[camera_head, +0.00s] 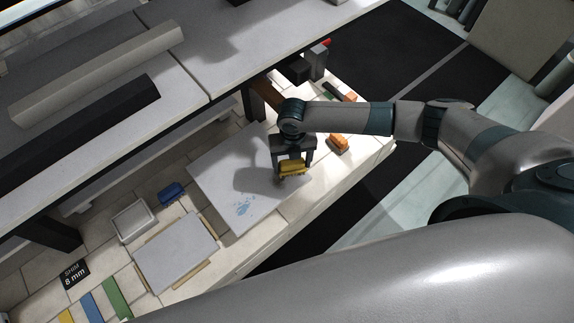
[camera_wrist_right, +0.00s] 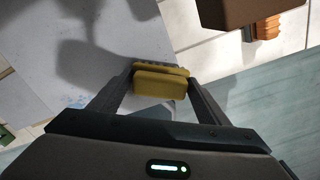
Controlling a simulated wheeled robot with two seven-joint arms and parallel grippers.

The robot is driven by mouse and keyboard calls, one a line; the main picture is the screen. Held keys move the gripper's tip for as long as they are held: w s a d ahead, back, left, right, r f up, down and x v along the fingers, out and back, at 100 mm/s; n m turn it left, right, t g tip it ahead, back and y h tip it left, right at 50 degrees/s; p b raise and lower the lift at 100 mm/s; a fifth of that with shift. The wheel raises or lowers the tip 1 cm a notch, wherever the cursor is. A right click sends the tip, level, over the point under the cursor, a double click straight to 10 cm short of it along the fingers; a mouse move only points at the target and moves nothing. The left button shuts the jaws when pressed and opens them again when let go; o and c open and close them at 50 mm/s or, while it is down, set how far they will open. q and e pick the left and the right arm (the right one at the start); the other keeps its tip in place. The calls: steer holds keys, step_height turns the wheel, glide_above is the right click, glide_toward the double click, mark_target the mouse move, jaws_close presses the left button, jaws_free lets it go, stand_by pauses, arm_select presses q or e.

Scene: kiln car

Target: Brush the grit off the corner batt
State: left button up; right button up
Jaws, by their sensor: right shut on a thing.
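The corner batt (camera_head: 217,163) is a pale grey square slab lying on the tiled deck of the car; it fills the left of the right wrist view (camera_wrist_right: 85,85). A patch of blue grit (camera_head: 243,207) lies near its front edge. My right gripper (camera_head: 292,168) is shut on a yellow brush (camera_head: 293,167), which also shows between the fingers in the wrist view (camera_wrist_right: 160,82). The brush is over the batt's right part, to the right of and behind the grit. I cannot tell whether it touches the batt. My left gripper is not in view.
An orange block-like object (camera_head: 339,143) sits right of the batt, a blue one (camera_head: 171,192) left of it. A white tray (camera_head: 133,221) and a smaller grey slab (camera_head: 176,252) on wooden strips lie further left. A dark post (camera_head: 255,101) and upper shelf (camera_head: 199,88) stand behind.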

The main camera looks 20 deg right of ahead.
mark_target(283, 168)
steer(key=shift+w+d, duration=0.3)
steer(key=shift+d, duration=0.4)
steer(key=shift+w+d, duration=0.25)
steer(key=shift+d, duration=0.45)
steer(key=shift+s+a+p, duration=0.3)
steer(key=shift+s+a, duration=0.05)
steer(key=shift+a, duration=0.55)
steer(key=shift+s+a+p, duration=0.3)
steer(key=shift+a+p, duration=0.05)
steer(key=shift+a, duration=0.55)
steer(key=shift+s+a+p, duration=0.3)
steer(key=shift+s+a, duration=0.05)
steer(key=shift+a, duration=0.55)
steer(key=shift+s+a, duration=0.1)
steer(key=shift+a, duration=0.2)
steer(key=shift+a, duration=0.1)
steer(key=shift+s+a+p, duration=0.25)
steer(key=shift+s+a, duration=0.1)
steer(key=shift+a, duration=0.6)
steer(key=shift+s+a+p, duration=0.3)
steer(key=shift+s+a, duration=0.1)
steer(key=shift+a, duration=0.5)
steer(key=shift+s+a+p, duration=0.25)
steer(key=shift+s+a, duration=0.1)
steer(key=shift+a, duration=0.6)
